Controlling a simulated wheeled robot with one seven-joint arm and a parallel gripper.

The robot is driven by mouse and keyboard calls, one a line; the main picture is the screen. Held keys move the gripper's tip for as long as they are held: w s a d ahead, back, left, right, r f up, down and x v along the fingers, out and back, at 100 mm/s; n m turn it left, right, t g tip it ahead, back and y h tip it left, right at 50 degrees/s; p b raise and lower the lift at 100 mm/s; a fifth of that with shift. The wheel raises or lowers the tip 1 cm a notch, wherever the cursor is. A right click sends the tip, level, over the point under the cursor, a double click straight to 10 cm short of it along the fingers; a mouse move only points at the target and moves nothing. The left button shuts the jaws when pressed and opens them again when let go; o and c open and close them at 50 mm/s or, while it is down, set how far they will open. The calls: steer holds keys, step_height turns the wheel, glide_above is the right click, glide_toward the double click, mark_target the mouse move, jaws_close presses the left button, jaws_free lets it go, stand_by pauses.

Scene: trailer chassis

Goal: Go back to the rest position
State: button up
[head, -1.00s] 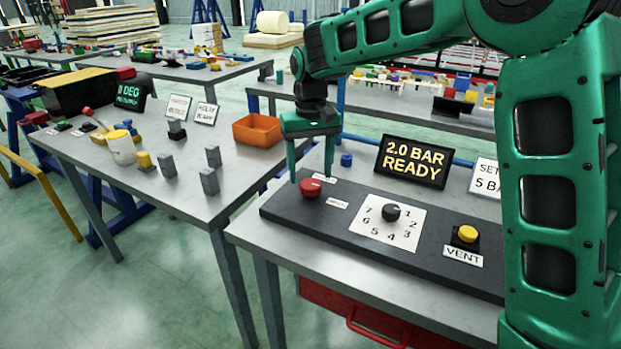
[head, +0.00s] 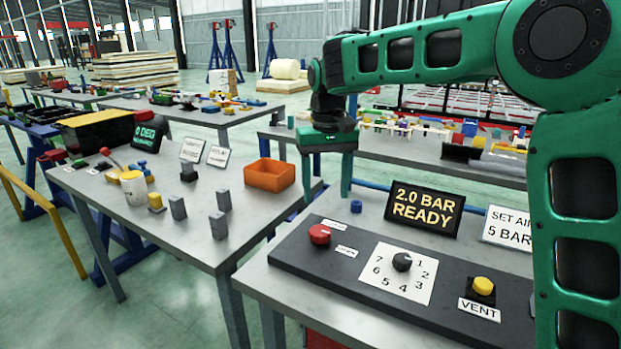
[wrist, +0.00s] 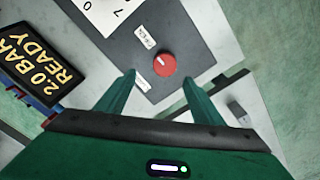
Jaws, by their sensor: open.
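My gripper (head: 326,172) is open and empty. In the head view it hangs over the back left of the black control panel (head: 436,318), above and behind the red knob (head: 320,234). In the wrist view the red knob (wrist: 165,64) lies beyond the fingertips, between their lines, with clear space around it. Nothing is between the fingers. The panel also carries a black dial (head: 402,261) on a numbered white plate and a yellow button (head: 483,286) above a VENT label.
A display reading 2.0 BAR READY (head: 424,211) and a white SET AIR 5 BAR sign (head: 508,228) stand behind the panel. A small blue cap (head: 356,206) is near my gripper. An orange bin (head: 269,174) and grey blocks (head: 219,226) are on the left table.

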steer(key=s+d+m, duration=0.2)
steer(key=s+d, duration=0.3)
steer(key=d, duration=0.3)
steer(key=s+d+f+m, duration=0.1)
steer(key=s+d, duration=0.5)
steer(key=d, duration=0.3)
steer(key=s+d+m, duration=0.2)
steer(key=s+d, duration=0.3)
steer(key=d, duration=0.3)
steer(key=s+d+f+m, duration=0.1)
steer(key=s+d+f, duration=0.1)
steer(key=s, duration=0.5)
steer(key=s+d+f+m, duration=0.1)
steer(key=s+d+f, duration=0.2)
steer(key=s, duration=0.3)
steer(key=s+d+f+m, duration=0.1)
steer(key=s+d+f, duration=0.1)
steer(key=s, duration=0.5)
steer(key=shift+s+d+f, duration=0.15)
steer(key=shift+d+f, duration=0.05)
steer(key=shift+f, duration=0.2)
steer(key=shift+s+d+f, duration=0.15)
steer(key=shift+f, duration=0.2)
steer(key=shift+w+f, duration=0.35)
steer(key=shift+w, duration=0.45)
steer(key=shift+s+r, duration=0.1)
steer(key=shift+s, duration=0.05)
